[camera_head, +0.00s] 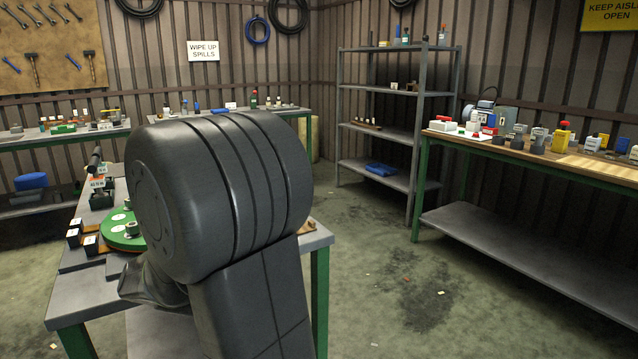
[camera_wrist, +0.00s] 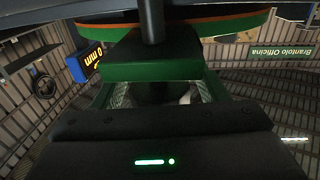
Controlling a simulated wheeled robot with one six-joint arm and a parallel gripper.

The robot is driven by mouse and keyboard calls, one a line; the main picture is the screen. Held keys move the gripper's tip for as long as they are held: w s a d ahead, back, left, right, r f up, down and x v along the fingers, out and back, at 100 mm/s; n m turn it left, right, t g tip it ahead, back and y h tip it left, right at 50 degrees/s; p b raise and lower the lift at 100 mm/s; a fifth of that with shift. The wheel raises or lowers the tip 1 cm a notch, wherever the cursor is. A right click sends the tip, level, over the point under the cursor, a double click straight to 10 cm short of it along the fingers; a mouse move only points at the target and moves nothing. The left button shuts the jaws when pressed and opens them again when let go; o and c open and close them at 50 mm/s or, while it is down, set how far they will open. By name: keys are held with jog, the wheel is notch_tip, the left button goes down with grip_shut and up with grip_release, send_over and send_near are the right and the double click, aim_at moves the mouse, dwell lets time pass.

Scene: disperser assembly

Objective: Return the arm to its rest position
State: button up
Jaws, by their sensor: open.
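My arm fills the middle of the head view and hides much of the near table (camera_head: 75,308). My gripper is hidden there. In the wrist view my gripper (camera_wrist: 157,93) is open, its fingers pointing toward a green block (camera_wrist: 153,62) with a dark rod (camera_wrist: 152,20). Whether the fingers touch the block, I cannot tell.
Small dark boxes (camera_head: 75,238) sit at the table's left edge. A metal shelf (camera_head: 385,135) stands behind. A workbench (camera_head: 600,172) with bottles and containers runs along the right.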

jog(key=shift+f+n+g+y+b, duration=0.1)
jog(key=shift+n+g+y+b, duration=0.6)
jog(key=shift+y, duration=0.4)
jog(key=shift+s+a+n+g+y, duration=0.1)
jog(key=shift+n+g+y, duration=0.6)
jog(key=shift+n+y, duration=0.25)
jog(key=shift+s+a+r+n+g+y+p, duration=0.1)
jog(key=shift+n+g+y+p, duration=0.55)
jog(key=shift+g+y+p, duration=0.1)
jog(key=shift+a+r+n+g+y+p, duration=0.1)
jog(key=shift+n+g+y+p, duration=0.5)
jog(key=shift+g+y, duration=0.15)
jog(key=shift+s+f+n+g+y+p, duration=0.1)
jog(key=shift+n+g+y+p, duration=0.25)
jog(key=shift+n+g+p, duration=0.3)
